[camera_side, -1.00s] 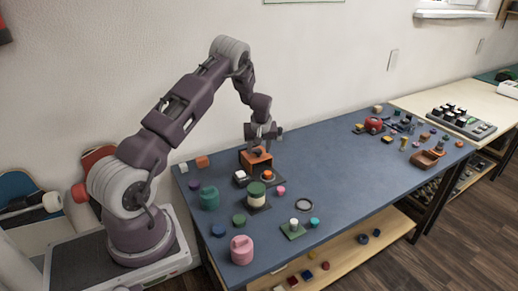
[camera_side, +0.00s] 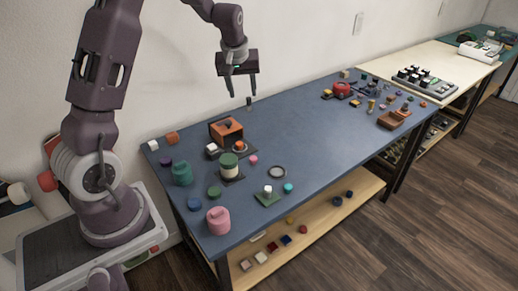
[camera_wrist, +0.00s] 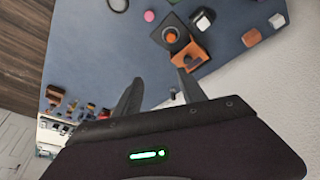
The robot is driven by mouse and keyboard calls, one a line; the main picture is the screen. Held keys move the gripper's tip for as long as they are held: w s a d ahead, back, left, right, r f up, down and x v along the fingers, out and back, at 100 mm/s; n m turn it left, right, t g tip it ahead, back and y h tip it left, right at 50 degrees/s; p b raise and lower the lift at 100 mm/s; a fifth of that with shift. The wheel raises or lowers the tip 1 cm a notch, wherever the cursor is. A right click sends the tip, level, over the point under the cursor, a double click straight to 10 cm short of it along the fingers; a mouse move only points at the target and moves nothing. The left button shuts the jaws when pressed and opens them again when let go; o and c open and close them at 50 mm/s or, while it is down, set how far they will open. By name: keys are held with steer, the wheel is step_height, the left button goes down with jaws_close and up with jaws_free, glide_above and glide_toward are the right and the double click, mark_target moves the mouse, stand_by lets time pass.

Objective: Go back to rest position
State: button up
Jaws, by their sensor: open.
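My gripper (camera_side: 238,88) is raised above the back edge of the blue table (camera_side: 310,130), pointing down. Its two fingers are apart with nothing between them. In the wrist view my gripper (camera_wrist: 160,95) also shows spread, empty fingers. An orange box-like part (camera_side: 228,130) stands on the table below and left of my gripper, with an orange round piece (camera_side: 240,146) in front of it. The orange part also shows in the wrist view (camera_wrist: 190,55), beyond the right fingertip and apart from it.
A green-and-cream jar (camera_side: 229,166), a teal pot (camera_side: 182,174) and a pink canister (camera_side: 218,220) stand at the table's left. Small parts and a red object (camera_side: 342,89) crowd the far right end. The middle of the table is clear.

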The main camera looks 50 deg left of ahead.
steer(key=s+d+r+m+t+h, duration=0.1)
steer(key=s+d+r+m, duration=0.1)
steer(key=s+d+r, duration=0.3)
steer(key=s+d+r+m+t, duration=0.1)
steer(key=s+d+r+m, duration=0.1)
steer(key=d+r, duration=0.45)
steer(key=s+d+m+h, duration=0.1)
steer(key=s+d+m, duration=0.2)
steer(key=s+d, duration=0.3)
steer(key=s+d+m, duration=0.4)
steer(key=s+d, duration=0.3)
steer(key=s, duration=0.8)
steer(key=shift+d+r+t+h, duration=0.15)
steer(key=shift+r+t+h, duration=0.15)
steer(key=shift+h, duration=0.1)
